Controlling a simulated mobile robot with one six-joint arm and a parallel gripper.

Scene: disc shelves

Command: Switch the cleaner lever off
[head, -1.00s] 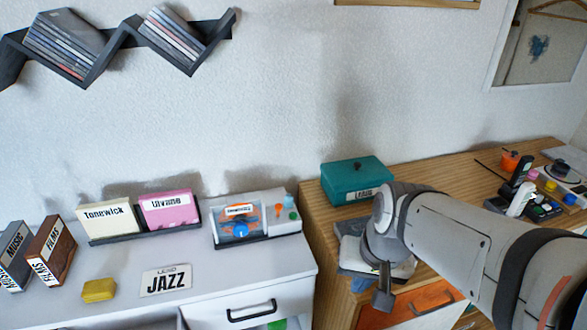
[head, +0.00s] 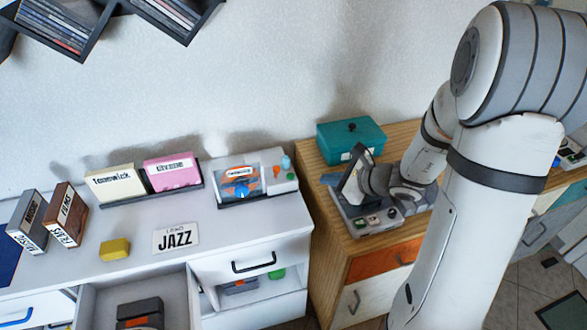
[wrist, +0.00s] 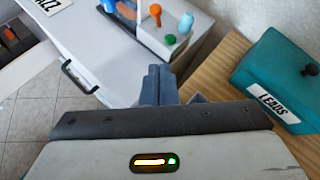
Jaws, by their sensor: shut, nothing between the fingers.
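A pale disc-cleaning unit (head: 285,160) with an orange-and-blue front stands at the right end of the white cabinet. A blue bottle and orange and green knobs show on it in the wrist view (wrist: 172,40). A grey device (head: 375,222) with small coloured knobs sits under my gripper, partly hidden.
A teal LEADS box (head: 335,143) stands behind my gripper. Cream (head: 112,185) and pink (head: 172,173) card boxes stand left of the unit. A drawer (head: 88,300) stands open below. A gap separates the cabinets. The white top before the unit is clear.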

